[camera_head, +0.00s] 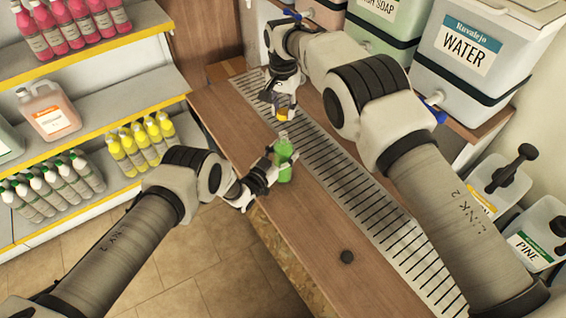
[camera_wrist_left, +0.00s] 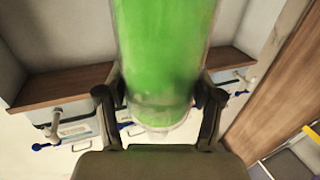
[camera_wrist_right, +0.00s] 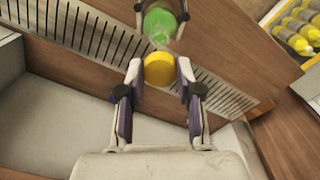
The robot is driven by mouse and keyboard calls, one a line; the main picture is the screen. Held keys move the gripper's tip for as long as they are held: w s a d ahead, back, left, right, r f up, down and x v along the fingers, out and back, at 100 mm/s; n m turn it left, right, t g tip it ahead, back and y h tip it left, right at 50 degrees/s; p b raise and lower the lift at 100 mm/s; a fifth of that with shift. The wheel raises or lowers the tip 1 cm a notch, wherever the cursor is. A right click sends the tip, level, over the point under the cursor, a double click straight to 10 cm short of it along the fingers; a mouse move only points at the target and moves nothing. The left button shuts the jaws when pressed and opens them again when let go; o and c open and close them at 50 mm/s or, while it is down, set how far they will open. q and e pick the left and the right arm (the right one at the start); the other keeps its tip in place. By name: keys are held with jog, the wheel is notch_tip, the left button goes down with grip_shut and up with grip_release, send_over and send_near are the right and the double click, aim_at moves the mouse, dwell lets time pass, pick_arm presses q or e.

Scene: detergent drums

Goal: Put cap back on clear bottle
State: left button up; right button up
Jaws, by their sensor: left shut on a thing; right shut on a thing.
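The clear bottle (camera_head: 284,160), filled with green liquid, stands upright in my left gripper (camera_head: 268,168) above the wooden counter. My right gripper (camera_wrist_right: 160,75) is shut on a yellow cap (camera_wrist_right: 159,71), which also shows in the head view (camera_head: 282,114). The cap is held just above the uncapped bottle top, with a small gap in the head view. In the right wrist view the green bottle (camera_wrist_right: 160,22) appears just beyond the cap.
A slotted metal drain strip (camera_head: 345,180) runs along the counter (camera_head: 300,235). A small dark round piece (camera_head: 347,256) lies on the near counter. Large drums, including WATER (camera_head: 465,50), line the back right. Shelves with yellow-capped bottles (camera_head: 140,145) stand left.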

jog(key=shift+f, duration=2.45)
jog(key=shift+f, duration=0.1)
jog(key=shift+f, duration=0.75)
jog(key=shift+f, duration=0.6)
